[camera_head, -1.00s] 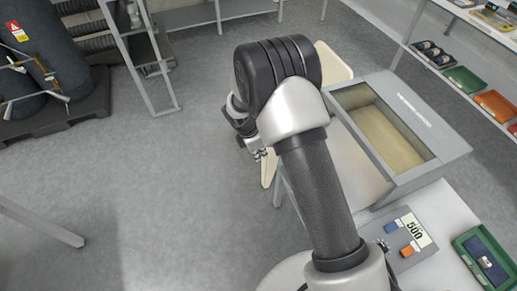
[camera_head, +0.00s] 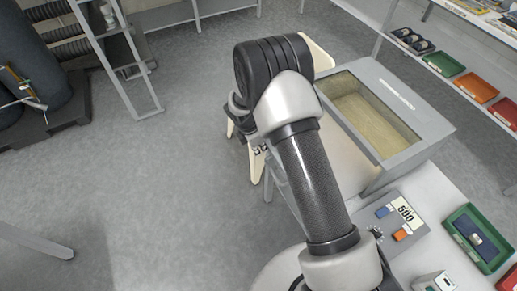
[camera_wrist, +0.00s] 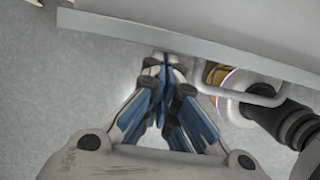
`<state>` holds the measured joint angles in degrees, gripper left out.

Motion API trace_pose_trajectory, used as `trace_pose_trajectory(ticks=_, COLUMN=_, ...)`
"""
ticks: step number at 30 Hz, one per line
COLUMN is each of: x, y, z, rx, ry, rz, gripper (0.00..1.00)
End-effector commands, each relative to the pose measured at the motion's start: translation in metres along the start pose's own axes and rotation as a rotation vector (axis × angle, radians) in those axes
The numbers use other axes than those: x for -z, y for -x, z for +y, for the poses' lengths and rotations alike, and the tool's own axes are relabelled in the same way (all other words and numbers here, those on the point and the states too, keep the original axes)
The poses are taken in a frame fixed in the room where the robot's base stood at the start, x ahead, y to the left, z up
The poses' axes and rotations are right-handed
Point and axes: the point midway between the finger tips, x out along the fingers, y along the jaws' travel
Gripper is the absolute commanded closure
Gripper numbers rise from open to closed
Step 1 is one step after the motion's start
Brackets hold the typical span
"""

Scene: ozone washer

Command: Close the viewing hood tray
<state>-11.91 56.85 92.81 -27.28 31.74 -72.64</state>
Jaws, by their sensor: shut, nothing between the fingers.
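The viewing hood (camera_head: 408,104) is a grey box with a framed glass window and a pale tan interior, at the right in the head view. My arm hides its left side there. My gripper shows small beside the wrist in the head view (camera_head: 258,148), left of the hood. In the wrist view, my gripper (camera_wrist: 165,68) is shut and empty, its tips close to the lower edge of a pale panel (camera_wrist: 200,38). I cannot tell whether they touch. A U-shaped handle (camera_wrist: 268,101) hangs from that panel, right of the fingers. The tray is not clearly seen in the head view.
A grey unit with a 500 label (camera_head: 386,222) and a green tray (camera_head: 487,262) are on the white table at lower right. Shelves with coloured bins (camera_head: 479,87) stand behind. A cream piece (camera_head: 320,53) shows behind my arm.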

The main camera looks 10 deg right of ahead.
Motion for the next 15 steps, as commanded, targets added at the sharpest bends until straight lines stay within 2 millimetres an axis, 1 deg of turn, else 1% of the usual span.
trace_pose_trajectory(ticks=5, x=-0.024, y=-0.005, z=-0.001, rx=0.002, ry=-0.005, rz=0.0, gripper=1.0)
trace_pose_trajectory(ticks=15, x=-0.104, y=-0.025, z=-0.001, rx=0.001, ry=-0.006, rz=-0.001, gripper=1.0)
